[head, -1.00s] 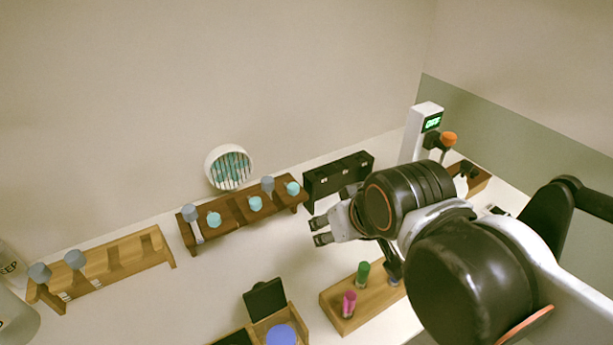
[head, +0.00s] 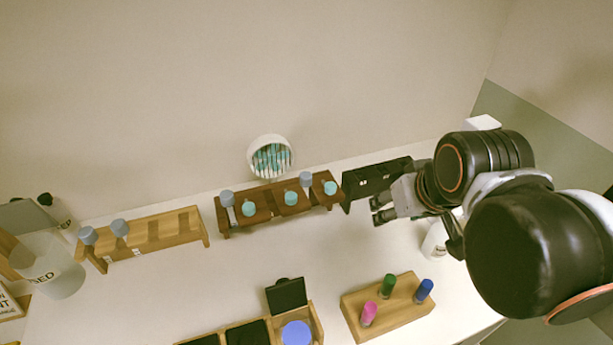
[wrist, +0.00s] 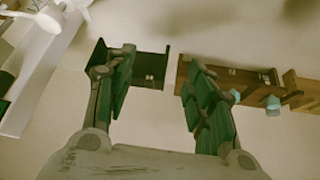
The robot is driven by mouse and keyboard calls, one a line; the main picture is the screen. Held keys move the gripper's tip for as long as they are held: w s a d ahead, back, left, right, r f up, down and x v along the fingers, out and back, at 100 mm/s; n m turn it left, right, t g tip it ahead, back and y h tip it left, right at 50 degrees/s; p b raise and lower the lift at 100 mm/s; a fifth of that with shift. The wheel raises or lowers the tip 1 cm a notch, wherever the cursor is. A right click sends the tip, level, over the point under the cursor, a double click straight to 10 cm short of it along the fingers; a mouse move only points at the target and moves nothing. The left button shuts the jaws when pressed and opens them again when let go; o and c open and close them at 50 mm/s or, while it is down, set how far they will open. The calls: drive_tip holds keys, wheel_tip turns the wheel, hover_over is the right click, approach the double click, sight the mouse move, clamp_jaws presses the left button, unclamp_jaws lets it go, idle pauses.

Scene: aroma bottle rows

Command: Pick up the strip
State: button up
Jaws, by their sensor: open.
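Several thin white strips with teal ends (head: 271,160) stand in a round white holder (head: 256,145) behind the dark bottle rack in the head view. No strip is clearly visible in the wrist view.
The black box (head: 362,186) is beside the dark rack (head: 262,204), which holds several capped bottles. A light wooden rack (head: 168,228) is at left. The white table middle is clear.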

drive_tip(key=w+a+r+n+g+p, duration=0.25)
drive_tip(key=w+a+r+p, duration=0.25)
drive_tip(key=w+p, duration=0.25)
drive_tip(key=w+a+r+n+g+p, duration=0.2)
drive_tip(key=w+a+r+n+p, duration=0.3)
drive_tip(key=w, duration=0.4)
drive_tip(key=n+g+p, duration=0.1)
drive_tip(key=g+p, duration=0.1)
hover_over(306, 175)
drive_tip(key=f, duration=1)
drive_tip(key=shift+s+d+f, duration=0.15)
drive_tip(key=shift+d+f, duration=0.05)
drive_tip(key=shift+f, duration=0.05)
drive_tip(key=shift+w+a+f, duration=0.1)
drive_tip(key=shift+a+f, duration=0.05)
drive_tip(key=shift+f, duration=1.2)
drive_tip(key=shift+w+a+f, duration=0.1)
drive_tip(key=shift+f, duration=1.2)
drive_tip(key=shift+c, duration=0.6)
drive_tip(key=c, duration=0.9)
